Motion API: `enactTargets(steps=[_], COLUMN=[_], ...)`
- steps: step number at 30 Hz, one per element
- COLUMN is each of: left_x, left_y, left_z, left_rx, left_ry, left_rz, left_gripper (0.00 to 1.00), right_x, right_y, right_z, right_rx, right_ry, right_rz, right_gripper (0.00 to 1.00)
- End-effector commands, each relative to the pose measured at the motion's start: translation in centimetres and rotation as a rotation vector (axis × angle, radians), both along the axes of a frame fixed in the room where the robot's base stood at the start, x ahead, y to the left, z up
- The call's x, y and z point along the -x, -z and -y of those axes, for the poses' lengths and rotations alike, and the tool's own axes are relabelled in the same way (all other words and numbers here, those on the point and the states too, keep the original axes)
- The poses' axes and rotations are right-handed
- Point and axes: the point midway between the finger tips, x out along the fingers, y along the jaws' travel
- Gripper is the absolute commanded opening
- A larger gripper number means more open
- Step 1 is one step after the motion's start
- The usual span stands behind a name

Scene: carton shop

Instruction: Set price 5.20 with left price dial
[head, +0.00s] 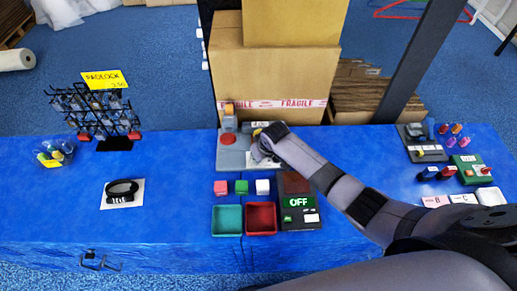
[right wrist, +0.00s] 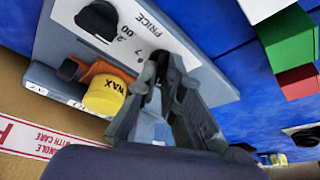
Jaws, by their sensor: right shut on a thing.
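The grey price panel (right wrist: 60,45) fills the upper left of the right wrist view, with a white PRICE label (right wrist: 150,25) on it. One black dial (right wrist: 98,20) stands free on the label. My right gripper (right wrist: 160,90) is shut at the label's other end, on what looks like the left price dial, mostly hidden between the fingers. The label's figures are partly covered, so the set price cannot be read. In the head view my right gripper (head: 262,148) covers much of the panel. My left gripper is not in view.
A FRAGILE carton (head: 222,75) stands behind. Cubes (head: 241,187), two trays (head: 227,220) and a dark OFF unit (head: 299,215) are in front.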

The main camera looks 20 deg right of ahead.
Motion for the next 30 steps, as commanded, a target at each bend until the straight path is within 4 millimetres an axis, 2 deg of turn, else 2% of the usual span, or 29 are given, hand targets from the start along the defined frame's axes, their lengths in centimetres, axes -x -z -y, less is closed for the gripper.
enactTargets(steps=[1, 9, 19, 30], left_x=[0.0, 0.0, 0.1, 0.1], left_y=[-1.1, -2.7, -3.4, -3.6], left_z=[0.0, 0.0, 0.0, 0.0], left_rx=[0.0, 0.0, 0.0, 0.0], left_ry=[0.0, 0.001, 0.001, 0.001], left_rz=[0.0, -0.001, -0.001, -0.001], left_gripper=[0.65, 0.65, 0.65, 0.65], right_x=[0.1, 0.1, 0.0, 0.0], right_y=[-0.5, -0.2, -0.1, 0.0], right_z=[-0.2, -0.4, -0.5, -0.4], right_rx=[-0.003, -0.002, -0.001, 0.0], right_ry=[0.045, 0.283, 0.482, 0.556], right_rz=[-0.003, -0.003, -0.001, 0.0], right_gripper=[0.0, 0.0, 0.0, 0.0])
